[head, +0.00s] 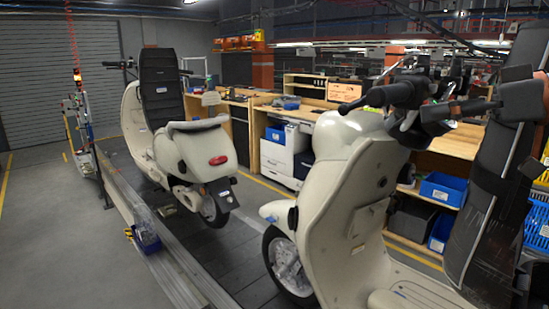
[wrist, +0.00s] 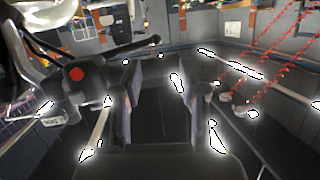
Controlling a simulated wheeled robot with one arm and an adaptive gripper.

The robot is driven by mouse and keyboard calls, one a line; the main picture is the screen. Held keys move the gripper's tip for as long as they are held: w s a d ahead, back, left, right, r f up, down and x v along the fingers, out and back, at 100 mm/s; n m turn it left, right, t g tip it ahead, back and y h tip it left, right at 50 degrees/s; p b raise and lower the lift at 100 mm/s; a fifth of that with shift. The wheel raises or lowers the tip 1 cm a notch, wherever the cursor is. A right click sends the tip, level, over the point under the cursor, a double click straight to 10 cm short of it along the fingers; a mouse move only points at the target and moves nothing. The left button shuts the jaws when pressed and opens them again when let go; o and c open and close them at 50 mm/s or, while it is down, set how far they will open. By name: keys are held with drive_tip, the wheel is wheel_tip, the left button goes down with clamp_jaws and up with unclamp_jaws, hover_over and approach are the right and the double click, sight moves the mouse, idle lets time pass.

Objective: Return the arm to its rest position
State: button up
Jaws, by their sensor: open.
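My gripper (wrist: 156,80) shows in the wrist view as two dark fingers spread apart, with its dark body along the bottom edge. Nothing is held between the fingers. A dark handlebar part with a red round spot (wrist: 77,73) is just left of the fingers; I cannot tell whether they touch. In the head view a cream scooter (head: 345,195) stands in the right foreground, its black handlebar (head: 395,95) on top. Dark parts overlap at the far right, and I cannot make out my gripper there.
A second cream scooter (head: 185,140) stands further back on the dark slat conveyor (head: 240,255). A metal rail (head: 165,255) edges the conveyor on the left, with open grey floor (head: 60,240) beyond. Wooden workbenches (head: 270,155) and blue bins (head: 443,188) line the right.

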drive_tip(key=s+a+f+m+g+h, duration=0.1)
drive_tip(key=s+a+f+g+h, duration=0.2)
drive_tip(key=a+f, duration=0.6)
drive_tip(key=s+a+f+m+g+h, duration=0.1)
drive_tip(key=s+a+f+g+h, duration=0.15)
drive_tip(key=a+f, duration=0.65)
drive_tip(key=s+d+f+m+g+h, duration=0.2)
drive_tip(key=s+f, duration=0.6)
drive_tip(key=f, duration=0.4)
drive_tip(key=s+d+f+m+g+h, duration=0.3)
drive_tip(key=s+d+f, duration=0.3)
drive_tip(key=s+f, duration=0.3)
wheel_tip(320, 180, down, 4)
drive_tip(key=shift+s+d+r+m+g+h, duration=0.15)
drive_tip(key=shift+s+d+m+g+h, duration=0.15)
drive_tip(key=shift+m+g, duration=0.45)
